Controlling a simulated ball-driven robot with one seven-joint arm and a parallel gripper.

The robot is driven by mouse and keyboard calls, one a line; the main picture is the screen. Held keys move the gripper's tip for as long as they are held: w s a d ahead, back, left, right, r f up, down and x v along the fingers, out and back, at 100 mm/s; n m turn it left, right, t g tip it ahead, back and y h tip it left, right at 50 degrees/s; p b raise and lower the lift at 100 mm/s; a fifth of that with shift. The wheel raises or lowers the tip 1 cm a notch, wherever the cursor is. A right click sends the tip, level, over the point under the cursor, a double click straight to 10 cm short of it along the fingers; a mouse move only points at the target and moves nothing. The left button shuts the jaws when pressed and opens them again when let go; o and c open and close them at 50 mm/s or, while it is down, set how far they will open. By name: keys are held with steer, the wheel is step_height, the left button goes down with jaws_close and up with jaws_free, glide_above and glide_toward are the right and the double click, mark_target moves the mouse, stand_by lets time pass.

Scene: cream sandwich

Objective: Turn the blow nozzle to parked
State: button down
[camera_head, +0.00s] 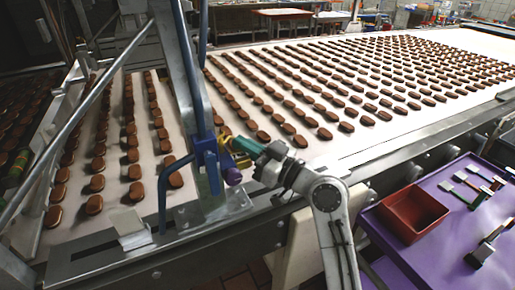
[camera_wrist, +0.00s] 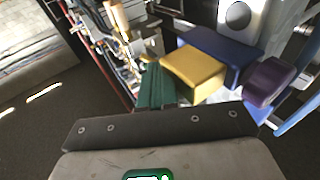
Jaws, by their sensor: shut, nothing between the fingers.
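A fixture with a blue body (camera_head: 207,160), a yellow part (camera_head: 225,134) and a purple knob (camera_head: 232,176) is mounted on the frame beside the conveyor; I take it to hold the blow nozzle, but cannot tell its setting. In the wrist view its yellow block (camera_wrist: 195,72), blue block (camera_wrist: 228,52) and purple end (camera_wrist: 268,82) are close ahead. My gripper (camera_head: 240,146), with green fingers, is shut and empty, right beside the yellow part. The green fingers (camera_wrist: 155,88) also show in the wrist view, left of the yellow block. I cannot tell whether they touch it.
The conveyor (camera_head: 350,155) carries many rows of brown biscuits behind the fixture. A purple table (camera_head: 385,235) at right holds a red bin (camera_head: 412,213) and several tools.

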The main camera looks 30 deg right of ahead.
mark_target(230, 137)
steer(key=shift+w+f+y+b, duration=0.15)
steer(key=shift+w+y+b, duration=0.15)
steer(key=shift+b, duration=0.45)
steer(key=shift+w+n+g+y+b, duration=0.15)
steer(key=shift+n+g+y+b, duration=0.45)
steer(key=shift+b, duration=0.35)
steer(key=w+n+g+y+b, duration=0.1)
steer(key=n+g+y+b, duration=0.1)
steer(key=g+b, duration=0.1)
steer(key=w+n+g+y+b, duration=0.1)
steer(key=n+g+y+b, duration=0.1)
steer(key=g+b, duration=0.1)
steer(key=w+a+n+g+y+b, duration=0.1)
steer(key=n+g+y+b, duration=0.1)
steer(key=b, duration=0.3)
steer(key=shift+n+g+y, duration=0.4)
steer(key=shift+g+y, duration=0.1)
steer(key=shift+g, duration=0.1)
steer(key=shift+w+a+b, duration=0.35)
steer(key=shift+a+b, duration=0.05)
steer(key=shift+b, duration=0.5)
steer(key=shift+w+a, duration=0.1)
steer(key=shift+a, duration=0.05)
